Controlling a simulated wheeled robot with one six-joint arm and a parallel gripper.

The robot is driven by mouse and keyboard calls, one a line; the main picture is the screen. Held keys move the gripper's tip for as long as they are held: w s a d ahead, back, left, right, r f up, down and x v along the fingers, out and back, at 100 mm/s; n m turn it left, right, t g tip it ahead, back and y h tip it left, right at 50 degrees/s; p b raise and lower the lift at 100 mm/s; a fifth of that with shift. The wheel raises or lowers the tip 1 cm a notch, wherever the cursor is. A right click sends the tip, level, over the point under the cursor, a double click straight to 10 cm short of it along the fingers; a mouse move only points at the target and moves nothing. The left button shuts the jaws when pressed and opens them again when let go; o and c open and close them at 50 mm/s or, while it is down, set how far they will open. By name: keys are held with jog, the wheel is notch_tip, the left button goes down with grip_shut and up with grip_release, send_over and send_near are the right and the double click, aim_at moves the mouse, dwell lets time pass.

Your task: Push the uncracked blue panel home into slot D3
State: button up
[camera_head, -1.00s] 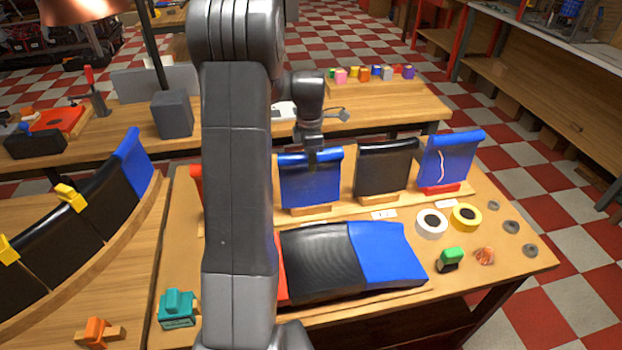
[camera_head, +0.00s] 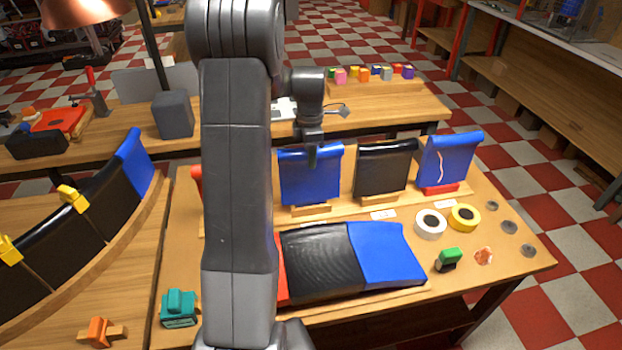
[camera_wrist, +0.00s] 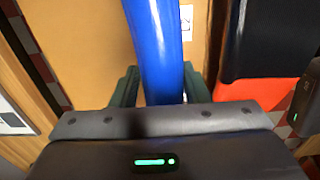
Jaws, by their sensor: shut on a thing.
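The uncracked blue panel (camera_head: 310,178) stands upright at its wooden stand (camera_head: 311,210) in the rack row. My gripper (camera_head: 312,152) comes down from above and is shut on its top edge. In the wrist view, the blue panel (camera_wrist: 155,45) runs between the two dark fingers of my gripper (camera_wrist: 160,88). A second blue panel (camera_head: 446,160), with a pale crack line, stands at the right end of the row in a red stand. No slot label D3 is readable; the curved frame (camera_head: 98,252) at left holds black panels and a blue one.
A black panel (camera_head: 384,168) stands just right of the held panel. In front lie black (camera_head: 322,262) and blue (camera_head: 385,252) panels, side by side. White (camera_head: 431,224) and yellow (camera_head: 466,216) tape rolls sit at right. My arm hides part of the table's left side.

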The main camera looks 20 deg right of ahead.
jog(key=shift+r+p, duration=1.3)
jog(key=shift+r, duration=0.75)
